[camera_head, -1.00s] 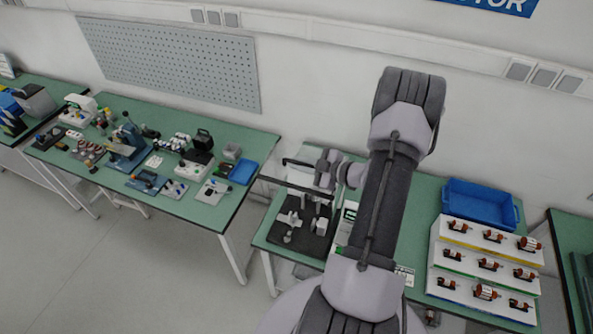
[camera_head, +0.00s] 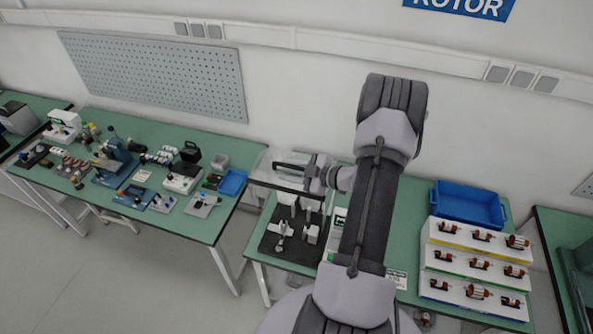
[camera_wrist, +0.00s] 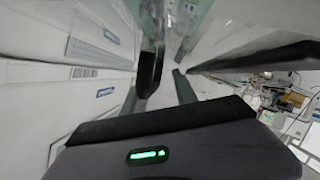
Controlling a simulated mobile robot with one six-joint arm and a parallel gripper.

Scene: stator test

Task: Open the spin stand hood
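The spin stand's black base (camera_head: 290,246) with pale grey supports (camera_head: 283,232) sits at the left end of the middle green table. Its clear hood (camera_head: 262,168) shows faintly behind and left of the base, raised above it. A dark bar (camera_head: 283,188) runs along the hood's edge. My gripper (camera_head: 312,172) is at the hood's right side, pointing left, close to the dark bar. In the wrist view a dark bar (camera_wrist: 255,58) crosses at right, and a dark upright piece (camera_wrist: 151,70) stands near the middle. Whether the fingers grip anything is unclear.
A blue bin (camera_head: 468,204) and a white stepped rack (camera_head: 475,262) of rotors stand on the table's right. The left table (camera_head: 180,222) holds several tools and a blue tray (camera_head: 232,182). A gap of floor separates the tables. The wall is close behind.

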